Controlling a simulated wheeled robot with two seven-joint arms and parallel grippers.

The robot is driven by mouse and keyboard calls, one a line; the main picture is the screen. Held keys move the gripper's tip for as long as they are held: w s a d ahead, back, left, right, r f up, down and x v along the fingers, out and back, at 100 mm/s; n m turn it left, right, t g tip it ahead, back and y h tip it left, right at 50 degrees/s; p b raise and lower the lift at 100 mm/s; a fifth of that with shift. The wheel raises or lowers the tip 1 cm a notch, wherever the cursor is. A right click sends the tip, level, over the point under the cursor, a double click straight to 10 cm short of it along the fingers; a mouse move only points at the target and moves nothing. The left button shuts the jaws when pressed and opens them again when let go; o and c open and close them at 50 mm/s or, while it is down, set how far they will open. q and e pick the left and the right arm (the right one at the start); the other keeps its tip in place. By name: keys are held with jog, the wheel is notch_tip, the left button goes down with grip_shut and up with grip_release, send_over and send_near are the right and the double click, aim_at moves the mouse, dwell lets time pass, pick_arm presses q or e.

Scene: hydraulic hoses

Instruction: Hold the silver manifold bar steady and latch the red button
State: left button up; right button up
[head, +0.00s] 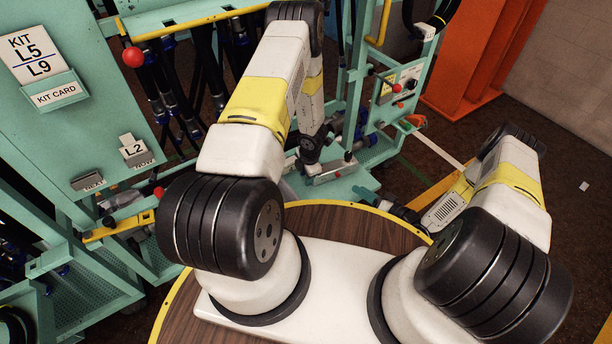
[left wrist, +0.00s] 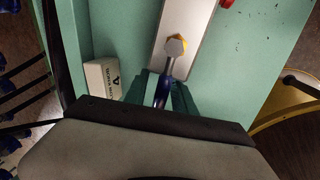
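The silver manifold bar (head: 335,173) lies on a green shelf of the rack in the head view. A metal hex fitting (left wrist: 175,45) with a blue collar (left wrist: 162,92) reaches over the bar's near end. My left gripper (head: 308,155) is at the bar's left end; its fingers are beside the collar, and their grip is unclear. My right gripper (head: 403,212) is low beyond the round table, its fingers unclear.
A white labelled block (left wrist: 103,78) sits on the shelf left of the bar. Dark hoses with blue collars (head: 155,90) hang from the rack behind my left arm. A control box (head: 400,83) with red knobs stands behind. Open floor (head: 400,180) lies right of the rack.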

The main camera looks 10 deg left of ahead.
pick_arm(q)
grip_shut()
dwell(1.1)
pick_arm(e)
grip_shut()
dwell(0.4)
dwell(1.2)
